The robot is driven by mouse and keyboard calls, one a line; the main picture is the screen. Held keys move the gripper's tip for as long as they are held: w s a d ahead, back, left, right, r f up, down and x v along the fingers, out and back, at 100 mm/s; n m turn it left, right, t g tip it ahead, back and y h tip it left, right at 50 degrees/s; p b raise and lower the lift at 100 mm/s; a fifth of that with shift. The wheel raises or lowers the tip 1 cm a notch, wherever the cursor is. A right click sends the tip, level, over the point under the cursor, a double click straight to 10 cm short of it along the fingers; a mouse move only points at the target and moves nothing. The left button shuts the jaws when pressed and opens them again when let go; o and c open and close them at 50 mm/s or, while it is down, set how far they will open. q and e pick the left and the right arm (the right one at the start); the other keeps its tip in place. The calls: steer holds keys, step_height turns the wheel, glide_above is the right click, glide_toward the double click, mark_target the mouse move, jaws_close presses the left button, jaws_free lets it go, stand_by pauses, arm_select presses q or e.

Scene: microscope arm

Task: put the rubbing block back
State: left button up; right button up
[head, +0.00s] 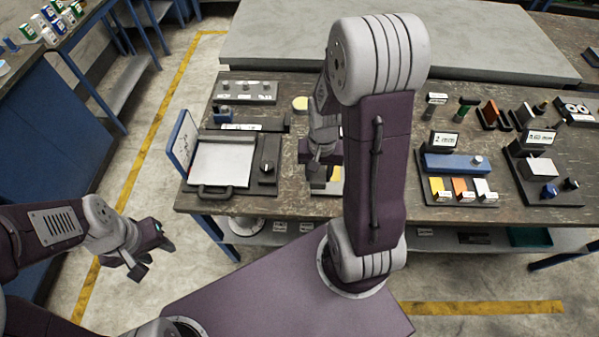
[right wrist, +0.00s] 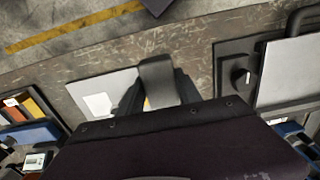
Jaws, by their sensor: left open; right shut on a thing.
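My right gripper (head: 318,172) hangs over the front part of the wooden bench, partly hidden behind my own arm. In the right wrist view its fingers (right wrist: 158,92) are shut on a dark grey block with a rounded end, the rubbing block (right wrist: 157,75). A pale plate (right wrist: 88,88) with a yellow patch lies below it; I cannot tell whether the block touches it. My left gripper (head: 150,248) is open and empty, left of and below the bench top.
A dark tray with a white sheet (head: 222,165) and a black knob stands left of my right gripper. A blue panel (head: 182,143) stands upright beside it. To the right are a blue block station (head: 455,163) with coloured pieces and several small fixtures. A grey slab (head: 270,40) lies at the back.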

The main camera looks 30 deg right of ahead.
glide_above(298, 173)
step_height(298, 173, down, 6)
steer(key=shift+f+p, duration=0.15)
steer(key=shift+p, duration=0.15)
steer(key=shift+f, duration=2.05)
steer(key=shift+f, duration=0.1)
steer(key=o, duration=1)
steer(key=shift+o, duration=0.2)
